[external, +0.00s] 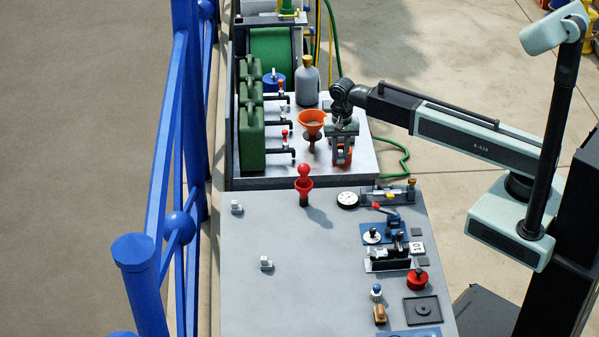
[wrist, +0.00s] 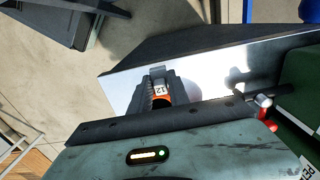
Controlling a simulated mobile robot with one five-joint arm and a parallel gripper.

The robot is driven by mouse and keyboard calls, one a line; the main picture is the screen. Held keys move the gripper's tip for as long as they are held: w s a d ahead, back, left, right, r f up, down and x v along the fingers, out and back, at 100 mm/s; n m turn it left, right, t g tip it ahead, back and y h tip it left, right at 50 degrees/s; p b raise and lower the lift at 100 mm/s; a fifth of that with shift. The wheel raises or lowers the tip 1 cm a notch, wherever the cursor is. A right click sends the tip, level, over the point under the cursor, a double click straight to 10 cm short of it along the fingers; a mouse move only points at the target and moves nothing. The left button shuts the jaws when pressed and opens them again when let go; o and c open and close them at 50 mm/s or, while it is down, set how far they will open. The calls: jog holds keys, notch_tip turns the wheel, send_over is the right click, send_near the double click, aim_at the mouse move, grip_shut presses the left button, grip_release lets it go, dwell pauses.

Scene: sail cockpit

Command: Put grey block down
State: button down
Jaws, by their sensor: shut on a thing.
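My gripper (external: 342,152) hangs over the near right part of the white bench, pointing down, right of the orange funnel. In the wrist view, my gripper (wrist: 160,92) is shut on a small grey block (wrist: 157,71). A white label reading 12 and an orange part show between the dark fingers just below the block. In the external view the fingers mostly hide the block, and orange shows between them. I cannot tell whether the block touches the bench top.
The white bench (external: 362,168) also holds green jerrycans (external: 251,140), black taps, a grey bottle (external: 306,85) and the orange funnel (external: 312,122).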

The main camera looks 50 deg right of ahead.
send_over(312, 162)
jog(key=shift+s+d+f+b, duration=0.1)
jog(key=shift+s+f+b, duration=0.2)
jog(key=shift+f+b, duration=0.15)
jog(key=f+b, duration=0.3)
jog(key=f, duration=0.1)
jog(key=shift+w+b, duration=0.3)
jog(key=shift+b, duration=0.1)
jog(key=shift+r, duration=0.2)
jog(key=shift+f, duration=0.1)
jog(key=c, duration=1.6)
grip_release()
jog(key=shift+f, duration=0.1)
jog(key=shift+c, duration=0.2)
jog(key=o, duration=0.4)
